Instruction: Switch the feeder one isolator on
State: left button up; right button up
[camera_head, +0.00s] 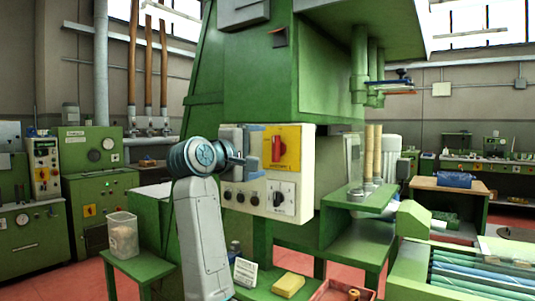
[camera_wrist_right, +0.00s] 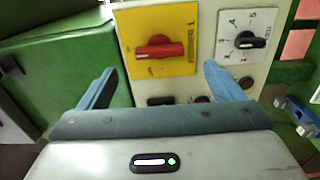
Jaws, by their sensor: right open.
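The isolator, a red rotary handle (camera_head: 276,149) on a yellow plate (camera_head: 292,140), is on the upper part of the cream control panel (camera_head: 308,165). Its handle stands upright in the head view. In the wrist view, turned relative to the head view, the red handle (camera_wrist_right: 160,49) lies across the yellow plate (camera_wrist_right: 185,18). My right gripper (camera_head: 257,153) is open and empty in front of the panel. In the wrist view its blue fingers (camera_wrist_right: 160,68) are spread on either side of the handle's line, apart from it. Plate lettering is too small to read. My left gripper is out of view.
A black selector knob (camera_head: 278,199) sits below the yellow plate, with several small buttons (camera_head: 239,197) beside it. The panel is on a large green machine (camera_head: 325,85). A green stand (camera_head: 135,265) with a clear container (camera_head: 122,235) is at lower left.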

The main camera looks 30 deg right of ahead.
jog(key=shift+v, duration=2.25)
jog(key=shift+d, duration=0.1)
